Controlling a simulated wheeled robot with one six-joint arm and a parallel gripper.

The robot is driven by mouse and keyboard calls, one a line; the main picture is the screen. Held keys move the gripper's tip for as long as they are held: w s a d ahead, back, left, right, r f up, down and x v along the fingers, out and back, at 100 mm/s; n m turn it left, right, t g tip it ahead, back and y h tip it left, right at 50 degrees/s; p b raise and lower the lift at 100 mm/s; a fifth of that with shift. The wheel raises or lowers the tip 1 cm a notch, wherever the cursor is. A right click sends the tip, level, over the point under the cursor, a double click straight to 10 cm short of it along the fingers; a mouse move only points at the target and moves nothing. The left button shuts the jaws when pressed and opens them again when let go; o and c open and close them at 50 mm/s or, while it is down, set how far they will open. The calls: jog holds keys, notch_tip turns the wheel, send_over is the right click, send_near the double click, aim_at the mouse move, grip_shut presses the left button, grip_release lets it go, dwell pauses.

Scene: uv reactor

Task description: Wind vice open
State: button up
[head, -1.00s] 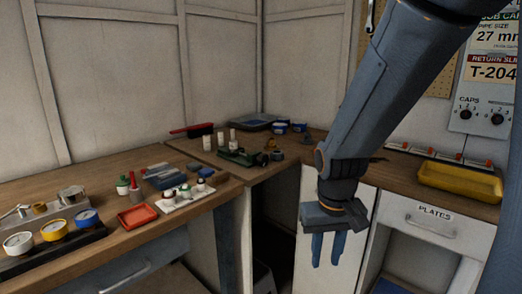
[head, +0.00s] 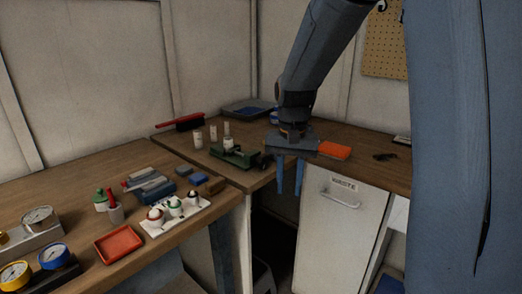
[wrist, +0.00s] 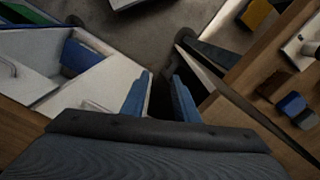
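The small green vice (head: 232,155) sits on the wooden bench near the corner, with a dark end at its right. A white cylinder stands at its jaws; I cannot tell whether it is clamped. The jaw gap is too small to read. My gripper (head: 289,178) points down just right of the vice, in front of the bench edge and apart from the vice. Its two blue fingers are spread with nothing between them. They also show apart in the wrist view (wrist: 159,90), above the floor gap between the cabinets. The vice is not visible in the wrist view.
White cylinders (head: 198,139) stand beside the vice, with a red brush (head: 182,123) behind. An orange block (head: 334,150) lies right of my gripper. A white rack (head: 176,213), blue blocks and a red tray (head: 118,245) occupy the left bench. The WASTE cabinet (head: 340,207) stands below.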

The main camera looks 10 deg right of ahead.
aim_at(263, 155)
jog(key=w+a+r+m+p, duration=0.1)
jog(key=w+r, duration=0.1)
jog(key=w, duration=0.4)
jog(key=w+a+r+m+p, duration=0.1)
jog(key=w+r+m+p, duration=0.1)
jog(key=w, duration=0.4)
jog(key=w+a+r+m+p, duration=0.1)
jog(key=w+r+m+p, duration=0.1)
jog(key=w, duration=0.3)
jog(key=shift+w+r, duration=0.2)
jog(key=shift+r, duration=0.25)
jog(key=shift+w+r, duration=0.2)
jog(key=shift+r, duration=0.25)
jog(key=shift+f+p, duration=0.9)
jog(key=shift+f, duration=3)
jog(key=shift+c, duration=0.2)
grip_shut()
